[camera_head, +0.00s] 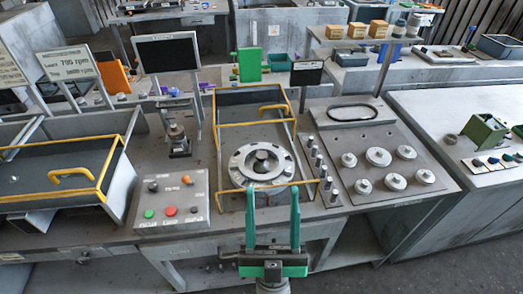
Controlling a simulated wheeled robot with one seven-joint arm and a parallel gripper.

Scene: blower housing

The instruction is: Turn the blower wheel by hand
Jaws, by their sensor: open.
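The blower wheel (275,166) is a round grey disc with holes around its rim and a dark round hub in the middle. It sits in the front part of an open grey housing (240,98) with yellow edge rails. My gripper (272,193) is at the bottom centre with its two green fingers pointing up the picture. The fingers are apart with nothing between them. The fingertips show just below the wheel's near edge in the picture; I cannot tell whether they touch it. The near side of the housing is partly hidden behind the fingers.
Left of the housing is a control box (172,203) with green and red buttons, and a small stand (178,138). On the right is a plate with several round knobs (378,157) and a row of upright pegs. A yellow-railed tray (105,180) stands far left.

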